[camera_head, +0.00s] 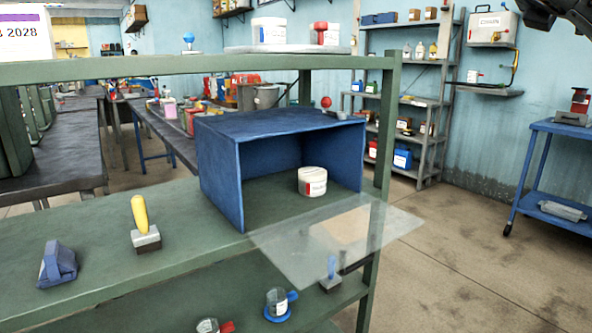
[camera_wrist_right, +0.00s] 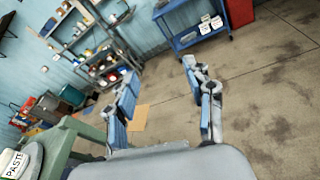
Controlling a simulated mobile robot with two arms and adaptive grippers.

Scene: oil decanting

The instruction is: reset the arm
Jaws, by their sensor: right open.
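My right gripper (camera_wrist_right: 160,75) is open and empty in the right wrist view, its two blue-padded fingers spread apart over the floor. In the head view, a dark part of my right gripper (camera_head: 562,14) shows at the top right corner, high up and away from the bench; its fingertips are not clear there. My left gripper is in neither view.
A blue box (camera_head: 222,175) stands on the green bench (camera_head: 185,212) with a white jar (camera_head: 312,181) inside. A clear panel (camera_head: 300,250) juts out from its open front. A blue cart (camera_head: 565,127) stands right; the floor between is clear.

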